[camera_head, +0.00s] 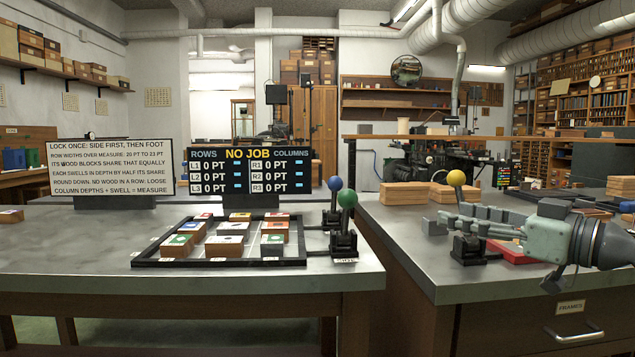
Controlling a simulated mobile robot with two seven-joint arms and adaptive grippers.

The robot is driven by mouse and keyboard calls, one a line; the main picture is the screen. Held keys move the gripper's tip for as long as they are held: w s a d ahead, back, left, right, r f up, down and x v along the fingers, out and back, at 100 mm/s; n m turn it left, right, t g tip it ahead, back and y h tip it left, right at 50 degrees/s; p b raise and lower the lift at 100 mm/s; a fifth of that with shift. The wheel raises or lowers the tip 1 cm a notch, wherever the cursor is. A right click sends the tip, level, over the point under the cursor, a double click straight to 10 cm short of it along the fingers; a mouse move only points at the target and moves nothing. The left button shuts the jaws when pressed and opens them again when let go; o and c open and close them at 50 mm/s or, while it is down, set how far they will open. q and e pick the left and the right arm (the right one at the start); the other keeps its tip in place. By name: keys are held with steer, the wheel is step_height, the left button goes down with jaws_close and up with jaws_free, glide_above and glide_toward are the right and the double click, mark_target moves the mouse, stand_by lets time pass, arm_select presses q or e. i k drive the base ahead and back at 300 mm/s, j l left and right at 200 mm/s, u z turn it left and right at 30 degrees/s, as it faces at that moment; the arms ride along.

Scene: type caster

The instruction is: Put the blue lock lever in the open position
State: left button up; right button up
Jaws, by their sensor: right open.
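The blue lock lever (335,184) has a blue ball knob and stands about upright on a black base at the right rear corner of the black frame (150,262) on the left bench. A green-knobbed lever (347,199) stands just in front of it and partly overlaps it. My right gripper (453,218) is open, with nothing visible between its fingers. It points left over the right bench, clear of the blue lever and to its right. I cannot tell which lever position counts as open. My left gripper is not in view.
A yellow-knobbed lever (456,178) stands by my right fingers, partly hidden by them. Several coloured-top blocks (231,228) lie inside the frame. A "NO JOB" board (252,171) and a text sign (111,168) stand behind. A gap separates the benches. Wood blocks (405,193) sit at the right bench's back.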

mark_target(335, 184)
steer(key=i+j, duration=0.3)
steer(key=i, duration=0.15)
steer(key=i+j, duration=0.35)
steer(key=i, duration=0.15)
